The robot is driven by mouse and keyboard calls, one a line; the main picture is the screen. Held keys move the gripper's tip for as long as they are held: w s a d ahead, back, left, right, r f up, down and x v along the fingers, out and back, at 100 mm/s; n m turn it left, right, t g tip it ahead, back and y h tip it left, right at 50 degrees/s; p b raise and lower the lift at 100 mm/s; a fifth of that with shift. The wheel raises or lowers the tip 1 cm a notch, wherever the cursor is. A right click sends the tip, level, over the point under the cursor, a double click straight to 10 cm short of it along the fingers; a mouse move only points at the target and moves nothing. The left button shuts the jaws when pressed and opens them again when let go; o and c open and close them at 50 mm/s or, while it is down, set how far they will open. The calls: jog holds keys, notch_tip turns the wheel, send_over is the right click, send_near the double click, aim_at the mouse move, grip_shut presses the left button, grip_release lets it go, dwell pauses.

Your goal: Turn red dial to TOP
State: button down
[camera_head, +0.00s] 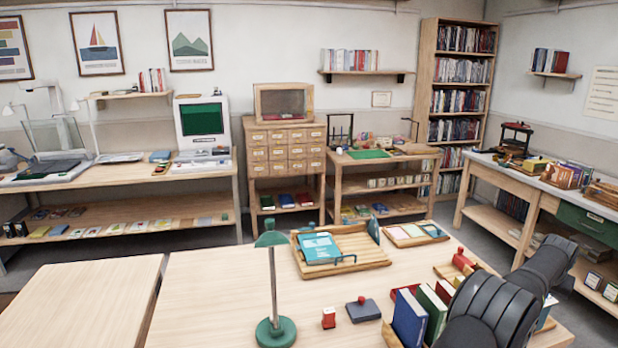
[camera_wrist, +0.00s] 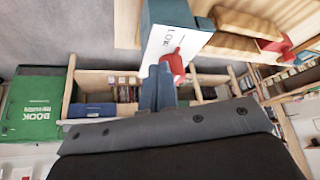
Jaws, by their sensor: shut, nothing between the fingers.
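In the wrist view, a red dial (camera_wrist: 174,64) sits on the white face of a blue-grey box (camera_wrist: 168,13) marked with dark letters that look like "LOCK". Part of the dial is hidden behind my fingertips. My gripper (camera_wrist: 159,72) is shut and empty, its two fingers side by side just in front of the dial. I cannot tell whether they touch it. The dial's pointing direction and any TOP mark are not clear. In the head view, my dark arm crosses the lower right, and neither the gripper nor the dial can be made out.
The near table (camera_head: 215,295) carries a green lamp (camera_head: 275,290), a wooden tray (camera_head: 365,245) with a teal book, and upright books (camera_head: 410,315) close beside my arm. In the wrist view, a green book-return box (camera_wrist: 35,105) stands at left. The table's middle left is clear.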

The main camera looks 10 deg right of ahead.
jog(key=shift+w+a, duration=0.2)
jog(key=shift+w, duration=0.15)
jog(key=shift+w+a, duration=0.2)
jog(key=shift+w, duration=0.1)
jog(key=shift+w+a, duration=0.15)
jog(key=shift+w, duration=0.3)
dwell(0.3)
jog(key=shift+a, duration=0.15)
jog(key=shift+s+a, duration=0.1)
jog(key=shift+a, duration=0.15)
notch_tip(320, 180, up, 6)
dwell(0.4)
